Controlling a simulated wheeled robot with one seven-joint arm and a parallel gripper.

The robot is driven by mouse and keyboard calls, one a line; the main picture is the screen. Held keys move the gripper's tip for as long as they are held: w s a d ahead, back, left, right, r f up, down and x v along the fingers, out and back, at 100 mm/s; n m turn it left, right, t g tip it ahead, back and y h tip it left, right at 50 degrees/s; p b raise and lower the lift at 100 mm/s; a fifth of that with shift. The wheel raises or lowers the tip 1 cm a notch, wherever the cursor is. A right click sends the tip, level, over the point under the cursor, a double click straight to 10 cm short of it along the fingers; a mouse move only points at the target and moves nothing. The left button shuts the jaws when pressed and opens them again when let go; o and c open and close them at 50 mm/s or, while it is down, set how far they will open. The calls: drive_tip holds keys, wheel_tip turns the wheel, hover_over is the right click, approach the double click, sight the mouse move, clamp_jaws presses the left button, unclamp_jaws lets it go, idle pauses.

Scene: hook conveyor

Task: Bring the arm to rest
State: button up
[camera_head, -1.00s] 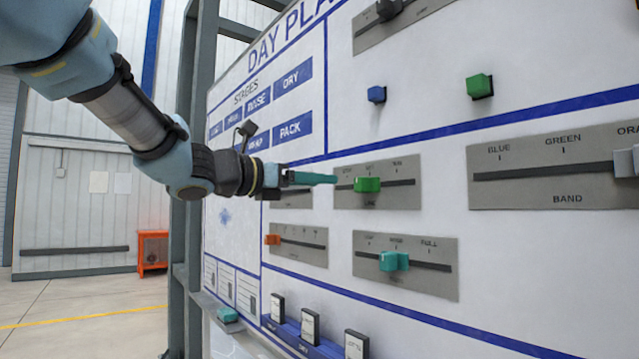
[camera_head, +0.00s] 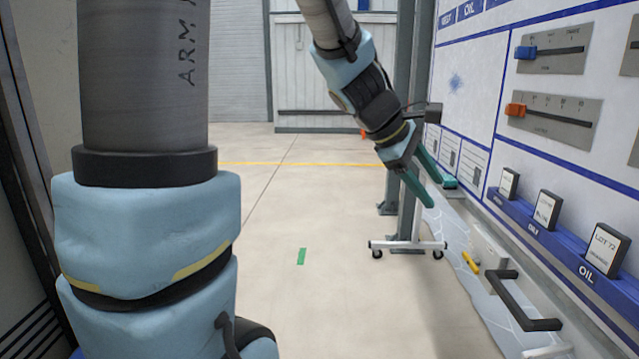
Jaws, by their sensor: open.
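My gripper (camera_head: 432,183) hangs at the end of my arm, left of the board, in the head view. Its two teal fingers are spread apart with nothing between them, pointing down and to the right. My forearm (camera_head: 362,85) comes down from the top of the picture, and another part of my arm fills the left side. The gripper appears apart from the board.
The white board (camera_head: 545,120) on the right bears a blue slider (camera_head: 525,53), an orange slider (camera_head: 515,110) and several label cards on a blue ledge. A black handle (camera_head: 530,318) sticks out below. A wheeled stand (camera_head: 407,245) is behind the gripper. Open floor (camera_head: 300,200) lies left.

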drive_tip(key=s+a+f+m+y, duration=0.1)
drive_tip(key=a+f+m+y, duration=0.1)
drive_tip(key=a, duration=0.7)
drive_tip(key=s+a+f+m+y+p, duration=0.1)
drive_tip(key=a+f+m+y, duration=0.2)
drive_tip(key=a, duration=0.6)
drive_tip(key=s+a+f+m+y, duration=0.2)
drive_tip(key=a+f+m, duration=0.3)
drive_tip(key=a+f, duration=0.2)
drive_tip(key=shift+a+f+m+y, duration=0.25)
drive_tip(key=shift+a+m+y, duration=0.05)
drive_tip(key=shift+a, duration=0.6)
